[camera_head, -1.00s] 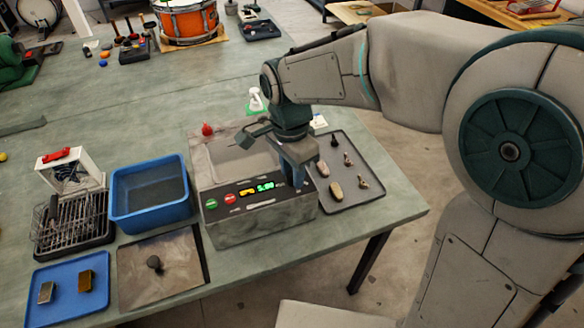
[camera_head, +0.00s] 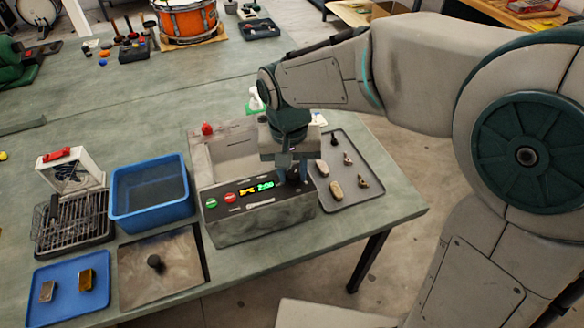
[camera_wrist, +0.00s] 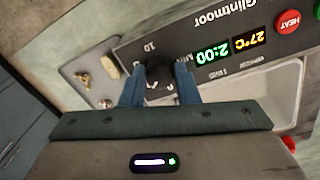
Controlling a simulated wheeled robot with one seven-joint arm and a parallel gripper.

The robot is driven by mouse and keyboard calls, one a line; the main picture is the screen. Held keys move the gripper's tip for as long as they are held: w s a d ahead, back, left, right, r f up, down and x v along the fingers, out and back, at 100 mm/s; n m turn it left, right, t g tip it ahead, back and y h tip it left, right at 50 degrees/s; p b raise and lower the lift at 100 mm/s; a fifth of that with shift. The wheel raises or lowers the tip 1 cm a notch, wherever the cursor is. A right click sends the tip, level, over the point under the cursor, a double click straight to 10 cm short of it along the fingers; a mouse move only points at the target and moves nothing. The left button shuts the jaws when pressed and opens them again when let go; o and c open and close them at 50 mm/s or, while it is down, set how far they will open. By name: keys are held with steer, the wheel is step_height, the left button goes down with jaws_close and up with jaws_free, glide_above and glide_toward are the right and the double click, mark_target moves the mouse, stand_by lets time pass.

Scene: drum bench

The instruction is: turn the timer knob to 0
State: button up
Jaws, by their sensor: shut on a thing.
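The timer knob (camera_wrist: 158,73) is a dark round knob on the front panel of the grey cleaner (camera_head: 255,224). In the wrist view my gripper (camera_wrist: 158,86) is shut on it, one blue finger on each side. In the head view my gripper (camera_head: 292,174) hides the knob and comes down on the right end of the panel. The green timer display (camera_wrist: 208,54) reads 2:00, and the yellow display beside it (camera_wrist: 248,41) reads 27°C. The number 10 shows by the knob; other dial marks are partly hidden.
A red HEAT button (camera_wrist: 290,20) and a green button (camera_head: 211,203) are on the panel. A grey tray (camera_head: 362,196) with several small parts lies right of the cleaner. A blue tub (camera_head: 150,212) stands left. A red knob (camera_head: 207,129) is at the cleaner's back corner.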

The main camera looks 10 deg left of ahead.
mark_target(290, 177)
steer(key=n, duration=0.5)
steer(key=shift+w+r+p, duration=0.1)
steer(key=shift+r+p, duration=0.1)
steer(key=shift+p, duration=0.15)
steer(key=shift+n+p, duration=0.45)
steer(key=shift+n, duration=1.95)
steer(key=o, duration=1)
steer(key=shift+f, duration=0.1)
steer(key=r, duration=1.3)
steer(key=shift+s+a+r, duration=0.2)
steer(key=shift+s+r, duration=0.2)
